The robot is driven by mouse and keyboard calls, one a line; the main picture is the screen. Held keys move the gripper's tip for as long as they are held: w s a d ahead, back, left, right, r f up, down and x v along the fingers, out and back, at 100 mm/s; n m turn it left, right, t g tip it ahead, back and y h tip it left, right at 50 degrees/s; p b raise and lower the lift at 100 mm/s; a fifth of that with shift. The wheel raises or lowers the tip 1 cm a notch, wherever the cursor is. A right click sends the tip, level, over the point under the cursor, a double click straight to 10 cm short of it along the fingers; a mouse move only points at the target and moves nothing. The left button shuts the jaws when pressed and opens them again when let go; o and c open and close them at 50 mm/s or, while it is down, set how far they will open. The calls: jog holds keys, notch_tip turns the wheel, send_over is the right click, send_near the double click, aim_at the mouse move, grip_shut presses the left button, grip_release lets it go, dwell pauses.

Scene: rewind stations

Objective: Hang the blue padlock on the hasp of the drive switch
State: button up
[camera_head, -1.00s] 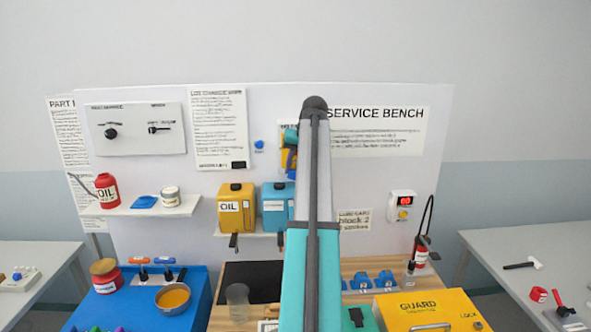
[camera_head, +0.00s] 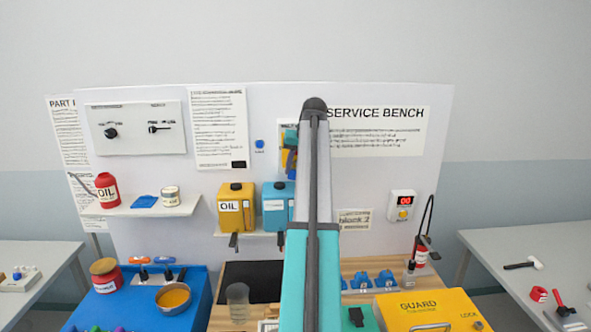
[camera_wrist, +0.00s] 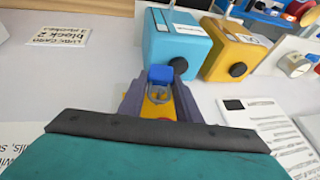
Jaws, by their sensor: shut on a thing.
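My gripper (camera_wrist: 158,108) is shut on the blue padlock (camera_wrist: 160,73). In the wrist view the padlock's blue body shows just beyond the fingers, with its grey shackle between them. A yellow part shows behind the shackle; I cannot tell what it belongs to. In the head view my arm hides most of the gripper, which is in front of the back board, above the teal box. A white panel (camera_head: 170,143) at the board's upper left carries a round knob (camera_head: 111,132) and a black lever switch (camera_head: 158,128). Its labels are too small to read, and no hasp can be made out.
The yellow oil box (camera_head: 236,208) and teal box (camera_head: 275,207) stand on a small shelf below the gripper. A left shelf (camera_head: 128,211) holds a red oil bottle (camera_head: 107,190) and a tin (camera_head: 171,196).

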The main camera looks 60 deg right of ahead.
jog(key=o, duration=1.2)
jog(key=shift+o, duration=0.2)
jog(key=shift+r, duration=0.2)
jog(key=b+v, duration=0.5)
jog(key=v, duration=0.8)
jog(key=shift+s+r, duration=0.2)
jog(key=shift+s, duration=0.05)
jog(key=shift+w+a, duration=0.1)
jog(key=shift+a, duration=0.05)
